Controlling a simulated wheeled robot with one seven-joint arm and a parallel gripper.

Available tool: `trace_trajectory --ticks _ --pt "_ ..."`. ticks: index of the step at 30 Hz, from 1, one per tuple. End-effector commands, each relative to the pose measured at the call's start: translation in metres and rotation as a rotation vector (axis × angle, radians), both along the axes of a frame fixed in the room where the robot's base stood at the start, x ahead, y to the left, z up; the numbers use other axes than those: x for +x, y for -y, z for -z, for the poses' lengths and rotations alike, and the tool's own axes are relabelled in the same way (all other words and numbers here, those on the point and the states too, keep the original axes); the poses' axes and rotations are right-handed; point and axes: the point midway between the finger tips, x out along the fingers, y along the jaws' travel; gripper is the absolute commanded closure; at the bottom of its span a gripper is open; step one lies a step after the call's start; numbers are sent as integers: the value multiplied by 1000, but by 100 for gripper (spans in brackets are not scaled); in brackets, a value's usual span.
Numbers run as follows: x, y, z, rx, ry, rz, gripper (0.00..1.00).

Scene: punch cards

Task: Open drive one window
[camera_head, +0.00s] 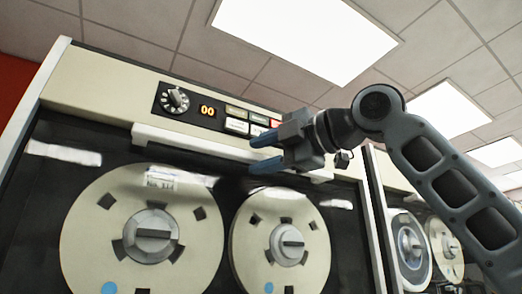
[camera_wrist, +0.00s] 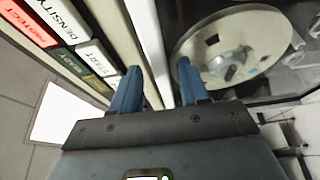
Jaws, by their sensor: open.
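The drive one window (camera_head: 215,170) is a dark glass front with two cream tape reels behind it. A long white handle bar (camera_head: 180,141) runs along its top edge. My gripper (camera_head: 264,152) is open, with its two blue fingers pointing at the right half of the bar. In the wrist view, the fingers of my gripper (camera_wrist: 157,88) lie on either side of the white bar (camera_wrist: 146,40). I cannot tell whether the fingertips reach around the bar or stop short of it. The window looks shut. A reel (camera_wrist: 235,48) shows through the glass.
Above the bar is a cream panel with a round dial (camera_head: 174,99), an orange "00" display (camera_head: 207,110) and several labelled buttons, including a red one (camera_wrist: 28,22), close to my gripper. Another tape drive (camera_head: 405,245) stands to the right, partly behind my arm.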

Motion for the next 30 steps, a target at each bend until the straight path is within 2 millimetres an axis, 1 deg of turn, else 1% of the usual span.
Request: trace_trajectory --ticks 3,11,25,30 --pt "3 -5 0 0 0 0 55" --pt "4 -6 0 1 1 0 55" --pt "4 -6 0 0 0 0 99" --pt "4 -6 0 0 0 0 100"
